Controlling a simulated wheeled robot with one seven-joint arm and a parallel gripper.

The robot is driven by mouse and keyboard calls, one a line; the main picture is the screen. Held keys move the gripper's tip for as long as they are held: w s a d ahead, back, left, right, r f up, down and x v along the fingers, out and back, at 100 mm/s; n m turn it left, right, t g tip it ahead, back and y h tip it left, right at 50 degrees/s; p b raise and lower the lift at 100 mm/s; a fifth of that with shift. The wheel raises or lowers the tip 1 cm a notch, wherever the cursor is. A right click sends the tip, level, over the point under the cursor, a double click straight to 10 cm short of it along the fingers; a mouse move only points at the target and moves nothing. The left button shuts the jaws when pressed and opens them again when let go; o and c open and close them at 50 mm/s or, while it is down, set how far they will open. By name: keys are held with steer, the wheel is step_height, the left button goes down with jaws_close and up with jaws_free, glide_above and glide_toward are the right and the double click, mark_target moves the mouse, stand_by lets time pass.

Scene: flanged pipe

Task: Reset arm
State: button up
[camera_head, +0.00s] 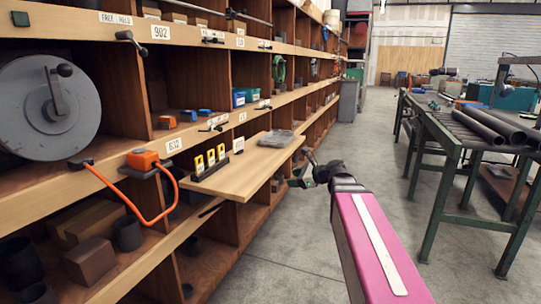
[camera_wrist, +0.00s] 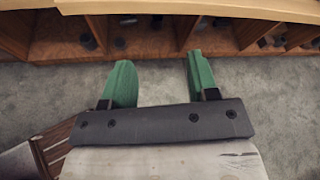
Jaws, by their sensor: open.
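My gripper (camera_wrist: 160,80) shows in the wrist view with two green fingers spread apart and nothing between them. Beyond the fingers are the bare grey floor and the bottom of the wooden shelving. In the head view my arm, with a pink link, reaches forward from the lower right. The gripper end (camera_head: 306,172) is in the air just right of the pull-out wooden board (camera_head: 232,178), and its fingers are too small there to make out clearly. No flanged pipe can be picked out with certainty.
Wooden shelving (camera_head: 195,68) runs along the left, with a grey reel (camera_head: 40,112) and an orange cable (camera_head: 118,192). A green workbench (camera_head: 447,128) with dark pipes (camera_head: 482,124) stands right. The aisle floor is clear.

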steer(key=s+d+f+n+g+h, duration=0.2)
steer(key=s+d+f+n+h, duration=0.1)
steer(key=f+n, duration=0.4)
steer(key=s+d+f+n+g+h, duration=0.3)
steer(key=s+f+n+h, duration=0.2)
steer(key=s+f, duration=0.3)
steer(key=s+d+f+n+g+h, duration=0.2)
steer(key=s+f+n, duration=0.3)
steer(key=f, duration=0.9)
steer(key=d+n+h, duration=0.1)
steer(key=n, duration=0.2)
steer(key=shift+s+d+f+n+h, duration=0.2)
steer(key=shift+n+h, duration=0.1)
steer(key=shift+h, duration=0.1)
